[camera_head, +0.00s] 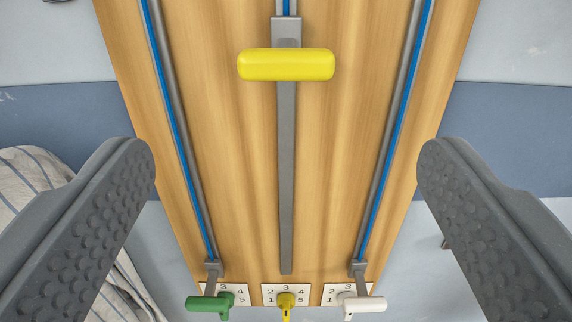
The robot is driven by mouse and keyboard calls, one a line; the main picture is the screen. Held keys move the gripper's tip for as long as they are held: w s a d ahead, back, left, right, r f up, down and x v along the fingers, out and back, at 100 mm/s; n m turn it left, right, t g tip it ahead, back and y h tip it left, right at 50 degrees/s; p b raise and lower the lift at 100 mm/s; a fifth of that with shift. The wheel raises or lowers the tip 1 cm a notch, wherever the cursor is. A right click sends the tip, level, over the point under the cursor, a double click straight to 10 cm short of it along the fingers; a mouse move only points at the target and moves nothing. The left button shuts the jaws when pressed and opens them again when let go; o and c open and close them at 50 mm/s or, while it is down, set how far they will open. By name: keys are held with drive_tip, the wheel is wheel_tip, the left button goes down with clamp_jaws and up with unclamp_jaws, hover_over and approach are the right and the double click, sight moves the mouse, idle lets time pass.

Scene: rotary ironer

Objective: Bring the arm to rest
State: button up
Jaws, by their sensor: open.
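My gripper (286,175) is open and empty, with one dark grey textured finger at the left edge and one at the right edge. Between and beyond the fingers is a wooden panel (245,200). A yellow bar handle (286,65) sits on a grey slide at the upper middle of the panel. It lies above the line between the fingertips, and neither finger appears to touch it.
Near the bottom are a green handle (208,303), a small yellow knob (286,301) and a white handle (364,304) over numbered plates. Grey rails with blue strips (400,105) run along both sides of the panel. Striped cloth (35,170) lies at the left.

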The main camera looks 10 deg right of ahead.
wheel_tip(320, 180, up, 9)
drive_tip(key=s+d+n+y+b, duration=0.1)
drive_tip(key=s+d+n+b, duration=0.1)
drive_tip(key=n, duration=0.1)
drive_tip(key=s+d+r+g+b, duration=0.1)
drive_tip(key=s+d+r+b, duration=0.15)
drive_tip(key=s+d, duration=0.5)
drive_tip(key=s+d+f, duration=0.2)
drive_tip(key=s+f, duration=0.1)
drive_tip(key=s, duration=0.4)
drive_tip(key=s+d+f+y+b, duration=0.1)
drive_tip(key=s+f, duration=0.3)
drive_tip(key=s, duration=0.4)
drive_tip(key=s+d+f+g+y+b, duration=0.1)
drive_tip(key=s+d+f, duration=0.2)
drive_tip(key=s, duration=0.5)
drive_tip(key=shift+s+d+f+m, duration=0.2)
drive_tip(key=shift+d+m, duration=0.2)
